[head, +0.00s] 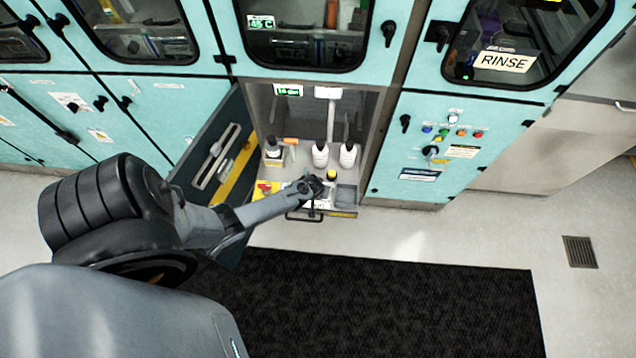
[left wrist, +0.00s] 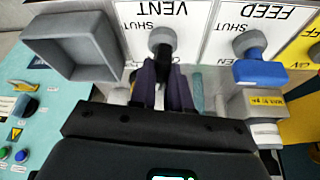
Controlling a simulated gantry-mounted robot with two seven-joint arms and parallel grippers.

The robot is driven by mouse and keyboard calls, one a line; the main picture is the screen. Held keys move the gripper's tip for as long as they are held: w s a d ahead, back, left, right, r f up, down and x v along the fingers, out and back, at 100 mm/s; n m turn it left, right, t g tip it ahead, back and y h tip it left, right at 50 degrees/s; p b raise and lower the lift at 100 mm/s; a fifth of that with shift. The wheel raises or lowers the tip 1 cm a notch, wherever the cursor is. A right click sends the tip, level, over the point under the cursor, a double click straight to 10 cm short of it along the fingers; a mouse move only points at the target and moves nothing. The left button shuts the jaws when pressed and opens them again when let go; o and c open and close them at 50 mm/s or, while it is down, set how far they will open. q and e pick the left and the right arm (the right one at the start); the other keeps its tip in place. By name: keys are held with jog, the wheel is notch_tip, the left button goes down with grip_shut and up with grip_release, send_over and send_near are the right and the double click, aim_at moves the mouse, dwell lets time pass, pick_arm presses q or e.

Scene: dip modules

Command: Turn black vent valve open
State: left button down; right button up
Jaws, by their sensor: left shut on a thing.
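The vent valve shows in the left wrist view as a rounded dark grey knob (left wrist: 162,40) on a white plate lettered VENT and SHUT, upside down. The second word below it is mostly hidden. My left gripper (left wrist: 164,68) has its two dark fingers close together on the valve's handle, just below the knob. The fingers hide most of the handle, so its exact angle is hard to tell. In the head view my left gripper (head: 316,188) is at the front of the open bay and covers the valve. My right gripper is not in view.
The feed valve (left wrist: 250,44), with a blue handle, sits right of it in the wrist view. A grey open box (left wrist: 72,45) stands left. In the head view, bottles (head: 320,153) stand behind the gripper, and an open cabinet door (head: 215,150) stands left of the bay.

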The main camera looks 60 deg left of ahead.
pick_arm(q)
jog(key=shift+s+d+f+n+g, duration=0.15)
jog(key=shift+n+g, duration=0.1)
jog(key=shift+n, duration=0.35)
jog(key=shift+f+n+g, duration=0.1)
jog(key=shift+n+g, duration=0.15)
jog(key=shift+n, duration=0.35)
jog(key=shift+y, duration=0.3)
jog(key=c, duration=1.1)
grip_release()
jog(key=shift+r, duration=0.1)
jog(key=shift+r+p, duration=0.35)
jog(key=shift+r, duration=0.05)
jog(key=p+v, duration=0.2)
jog(key=v, duration=0.8)
jog(key=shift+d+p, duration=0.1)
jog(key=shift+p, duration=0.2)
